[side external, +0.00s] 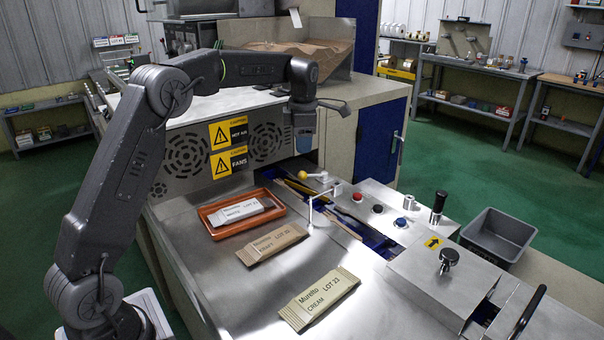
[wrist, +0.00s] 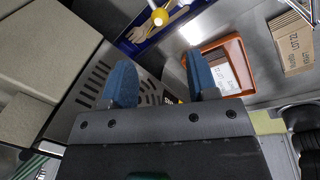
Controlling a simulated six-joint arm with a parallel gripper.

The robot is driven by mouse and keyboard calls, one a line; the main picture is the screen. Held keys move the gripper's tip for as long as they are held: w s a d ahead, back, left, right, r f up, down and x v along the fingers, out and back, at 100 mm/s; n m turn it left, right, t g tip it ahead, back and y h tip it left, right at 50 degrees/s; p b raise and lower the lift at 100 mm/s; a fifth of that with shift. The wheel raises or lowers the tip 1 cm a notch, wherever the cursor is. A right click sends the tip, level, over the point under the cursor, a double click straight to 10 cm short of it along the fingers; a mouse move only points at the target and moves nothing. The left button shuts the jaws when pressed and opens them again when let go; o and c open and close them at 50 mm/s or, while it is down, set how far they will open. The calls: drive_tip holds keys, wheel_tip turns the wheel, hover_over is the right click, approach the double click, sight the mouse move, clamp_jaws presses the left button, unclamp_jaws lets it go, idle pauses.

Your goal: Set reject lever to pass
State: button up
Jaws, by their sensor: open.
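A lever with a yellow ball end (side external: 302,175) stands beside the blue-lined channel, its rod running right to a small metal mount. No label marks it as the reject lever. Its ball also shows in the wrist view (wrist: 160,17), at the top beyond my fingers. My gripper (side external: 304,142) points down with blue fingers, above and behind the ball in the side view. In the wrist view my gripper (wrist: 162,76) has its fingers apart with nothing between them. It does not touch the lever.
An orange tray (side external: 214,222) holds a white packet. A kraft packet (side external: 271,243) and a cream packet (side external: 318,298) lie on the metal deck. A black upright handle (side external: 438,207) and grey bin (side external: 497,236) stand right.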

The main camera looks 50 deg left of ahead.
sight(302, 172)
drive_tip(key=f, duration=0.3)
drive_tip(key=a+f, duration=0.1)
drive_tip(key=f, duration=0.3)
drive_tip(key=w+f, duration=0.1)
drive_tip(key=f, duration=0.3)
drive_tip(key=shift+a, duration=0.25)
clamp_jaws()
